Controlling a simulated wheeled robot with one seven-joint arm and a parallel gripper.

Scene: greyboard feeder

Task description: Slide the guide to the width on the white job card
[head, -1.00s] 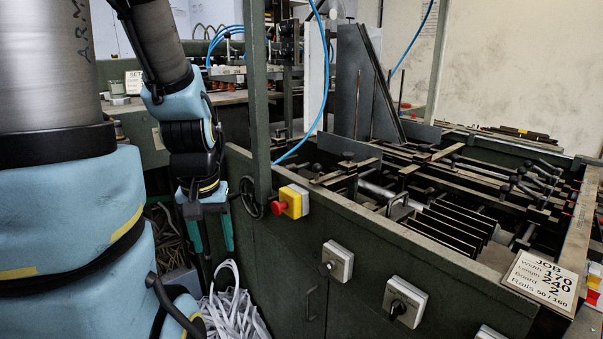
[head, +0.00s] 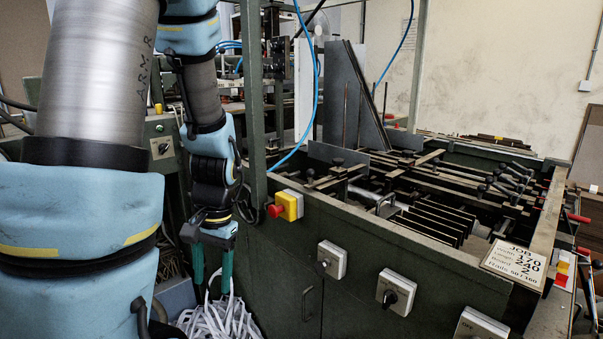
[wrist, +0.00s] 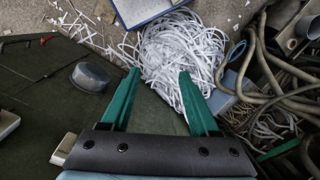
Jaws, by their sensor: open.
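The white job card (head: 515,262) lies on the right front corner of the green machine and reads Width 170, Length 240, Board 2, Rails 50/160. The feeder bed (head: 440,215) holds dark rails, bars and clamp knobs; I cannot tell which part is the guide. A tall grey plate (head: 352,95) stands upright at the back of the bed. My gripper (head: 213,278) hangs low at the left, outside the machine's front panel, pointing down. In the wrist view its green fingers (wrist: 158,95) are apart with nothing between them.
White paper strips (wrist: 185,60) lie on the floor below my gripper, with hoses (wrist: 275,75) beside them. A yellow box with a red button (head: 287,206) and switch boxes (head: 395,291) stick out from the front panel. A green post (head: 252,90) and blue hose (head: 316,85) rise near my arm.

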